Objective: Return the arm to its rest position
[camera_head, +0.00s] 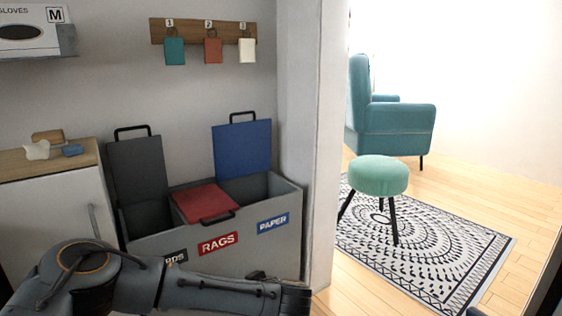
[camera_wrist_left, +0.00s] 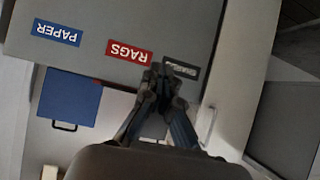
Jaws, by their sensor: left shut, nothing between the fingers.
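My left arm (camera_head: 130,283) comes in from the lower left of the head view and stretches rightward in front of the sorting bin. In the left wrist view my left gripper (camera_wrist_left: 166,80) is shut and empty, its fingers together. It appears in front of the bin's front face (camera_wrist_left: 190,25), by the RAGS label (camera_wrist_left: 129,52). My right gripper is not in view.
The grey bin (camera_head: 147,250) has its dark grey lid (camera_head: 136,168) and blue lid (camera_head: 242,150) raised, and its red lid (camera_head: 205,202) down. A white cabinet (camera_head: 50,220) stands left.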

